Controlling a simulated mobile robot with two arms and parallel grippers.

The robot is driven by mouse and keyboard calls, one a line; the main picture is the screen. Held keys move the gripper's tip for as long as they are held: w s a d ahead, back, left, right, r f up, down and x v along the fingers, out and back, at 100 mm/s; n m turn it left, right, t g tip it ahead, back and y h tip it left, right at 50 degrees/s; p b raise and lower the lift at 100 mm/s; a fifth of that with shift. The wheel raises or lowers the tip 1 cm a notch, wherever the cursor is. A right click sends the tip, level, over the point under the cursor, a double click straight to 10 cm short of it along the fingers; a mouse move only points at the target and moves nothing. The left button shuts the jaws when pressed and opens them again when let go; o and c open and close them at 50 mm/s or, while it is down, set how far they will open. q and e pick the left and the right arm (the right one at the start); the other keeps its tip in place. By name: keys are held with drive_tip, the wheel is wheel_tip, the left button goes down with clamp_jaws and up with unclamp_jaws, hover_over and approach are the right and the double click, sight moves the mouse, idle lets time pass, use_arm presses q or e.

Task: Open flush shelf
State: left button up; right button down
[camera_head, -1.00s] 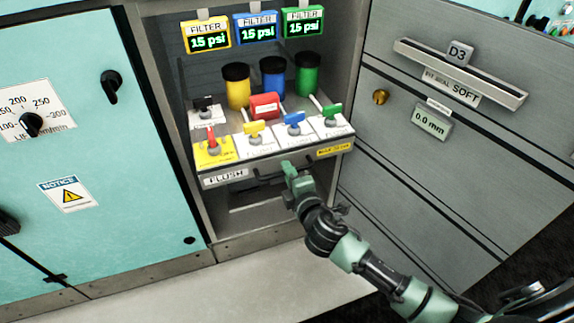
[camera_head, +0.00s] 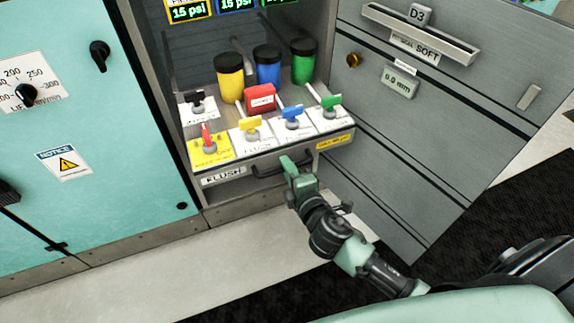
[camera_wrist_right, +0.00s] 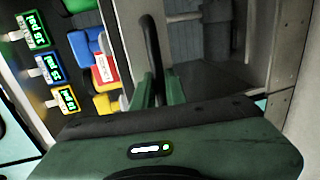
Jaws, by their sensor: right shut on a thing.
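The flush shelf (camera_head: 222,174) is a grey pull-out tray with a FLUSH label, projecting out of the cabinet bay. It carries yellow, blue and green bottles, a red block and several coloured valve handles. Its black bar handle (camera_head: 266,171) is on the front; the handle also shows as a dark loop in the right wrist view (camera_wrist_right: 152,45). My right gripper (camera_head: 288,165) is at the handle's right part, shut on it, with green fingers on either side in the wrist view (camera_wrist_right: 158,92). My left gripper is not in view.
A teal cabinet (camera_head: 110,140) with knobs stands at left. A grey drawer unit (camera_head: 400,130) labelled D3 stands close on the right. Filter displays (camera_head: 237,10) hang above the shelf. Pale floor (camera_head: 200,245) in front is clear, with a dark mat (camera_head: 480,200) at right.

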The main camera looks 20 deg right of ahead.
drive_tip(key=shift+f, duration=0.1)
drive_tip(key=c, duration=1.7)
unclamp_jaws()
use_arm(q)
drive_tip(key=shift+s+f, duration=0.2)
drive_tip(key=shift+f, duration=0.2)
use_arm(e)
drive_tip(key=v, duration=0.8)
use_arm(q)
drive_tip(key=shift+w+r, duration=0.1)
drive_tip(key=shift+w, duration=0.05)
use_arm(e)
drive_tip(key=shift+w, duration=0.1)
